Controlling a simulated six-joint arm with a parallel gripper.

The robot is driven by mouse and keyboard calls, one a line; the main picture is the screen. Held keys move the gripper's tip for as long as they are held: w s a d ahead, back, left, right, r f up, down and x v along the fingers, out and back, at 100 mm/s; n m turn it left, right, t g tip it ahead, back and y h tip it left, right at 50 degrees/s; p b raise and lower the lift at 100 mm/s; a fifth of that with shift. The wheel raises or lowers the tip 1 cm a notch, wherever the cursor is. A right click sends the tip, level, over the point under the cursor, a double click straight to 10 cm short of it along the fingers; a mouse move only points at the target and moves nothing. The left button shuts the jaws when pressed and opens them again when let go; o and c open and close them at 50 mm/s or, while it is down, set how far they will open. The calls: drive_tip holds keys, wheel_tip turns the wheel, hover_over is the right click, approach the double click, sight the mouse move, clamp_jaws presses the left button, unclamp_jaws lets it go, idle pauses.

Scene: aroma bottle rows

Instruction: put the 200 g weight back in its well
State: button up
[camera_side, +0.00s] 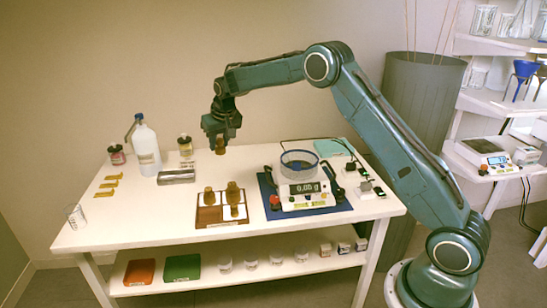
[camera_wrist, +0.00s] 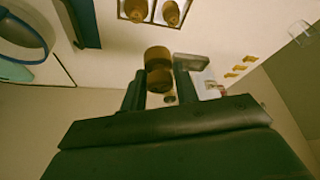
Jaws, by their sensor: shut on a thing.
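A brass weight (camera_side: 220,146), stepped with a narrower end, hangs under my gripper (camera_side: 219,126) above the table. My gripper is shut on it; in the wrist view the brass weight (camera_wrist: 158,57) sits between the two dark fingers (camera_wrist: 159,88). No marking on it can be read. The weight box (camera_side: 201,222), a wooden block with light panels, lies on the table below and slightly right of my gripper. Several brass weights (camera_side: 234,191) stand in it. Part of the box (camera_wrist: 124,14) shows at the top of the wrist view.
Yellow pieces (camera_side: 105,188) lie far left.

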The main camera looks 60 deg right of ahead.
drive_tip(key=a+f+m, duration=0.1)
drive_tip(key=a, duration=0.6)
drive_tip(key=shift+w+a, duration=0.25)
drive_tip(key=shift+a, duration=0.1)
drive_tip(key=shift+f, duration=0.15)
wheel_tip(320, 180, down, 20)
drive_tip(key=shift+r, duration=0.1)
idle(0.4)
drive_tip(key=o, duration=0.9)
drive_tip(key=shift+o, duration=0.2)
drive_tip(key=v, duration=1.2)
drive_tip(key=shift+a, duration=0.2)
drive_tip(key=shift+w, duration=0.1)
